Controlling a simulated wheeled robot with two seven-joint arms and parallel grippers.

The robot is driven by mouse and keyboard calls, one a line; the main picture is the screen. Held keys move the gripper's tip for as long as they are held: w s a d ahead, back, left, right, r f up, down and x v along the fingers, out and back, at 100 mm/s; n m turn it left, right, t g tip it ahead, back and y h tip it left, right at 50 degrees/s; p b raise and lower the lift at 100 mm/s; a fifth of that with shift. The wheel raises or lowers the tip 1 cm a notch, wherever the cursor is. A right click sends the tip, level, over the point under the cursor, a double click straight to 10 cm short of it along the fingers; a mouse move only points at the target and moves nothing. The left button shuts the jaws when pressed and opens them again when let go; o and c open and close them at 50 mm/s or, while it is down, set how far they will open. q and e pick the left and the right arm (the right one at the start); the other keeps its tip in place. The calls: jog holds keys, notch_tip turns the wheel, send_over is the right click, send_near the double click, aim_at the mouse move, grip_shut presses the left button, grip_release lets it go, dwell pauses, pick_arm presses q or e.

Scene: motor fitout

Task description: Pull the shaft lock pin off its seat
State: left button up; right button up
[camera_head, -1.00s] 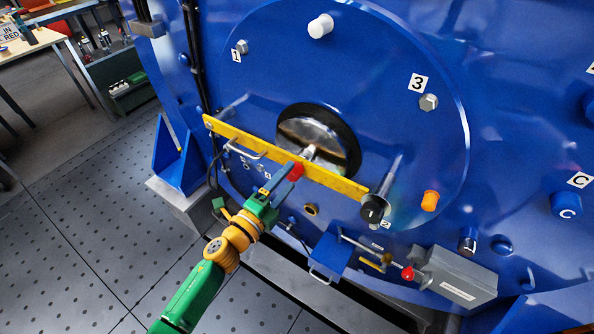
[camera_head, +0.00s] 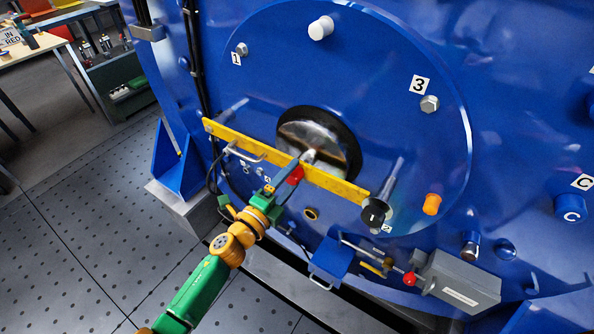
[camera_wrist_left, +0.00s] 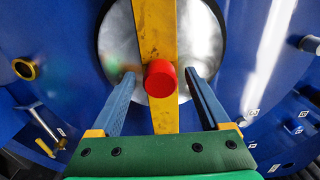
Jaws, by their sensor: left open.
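A red round knob (camera_head: 295,175), which looks like the head of the shaft lock pin, stands out from the middle of a yellow bar (camera_head: 232,137). The bar lies across the silver shaft end (camera_head: 315,137). In the left wrist view the red knob (camera_wrist_left: 160,79) faces me, in front of the yellow bar (camera_wrist_left: 155,25). My left gripper (camera_head: 287,177) is open at the knob. In the left wrist view its blue fingers (camera_wrist_left: 159,73) stand on either side of the knob, with gaps showing. The pin's body is hidden. My right gripper is not in view.
A black-ended rod (camera_head: 374,212) sticks out near the bar's right end, beside an orange plug (camera_head: 432,204). A metal handle (camera_head: 243,153) is on the bar's left part. A blue box (camera_head: 330,259) and a grey box (camera_head: 461,283) sit below. Open floor lies left.

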pick_arm(q)
grip_shut()
dwell(0.3)
jog(key=shift+s+a, duration=0.1)
jog(key=shift+p+v, duration=0.65)
jog(key=shift+v, duration=0.6)
jog(key=shift+p+v, duration=0.4)
jog(key=shift+v, duration=1.2)
jog(key=shift+s+a, duration=0.1)
jog(key=shift+s+a, duration=0.4)
jog(key=shift+s, duration=0.15)
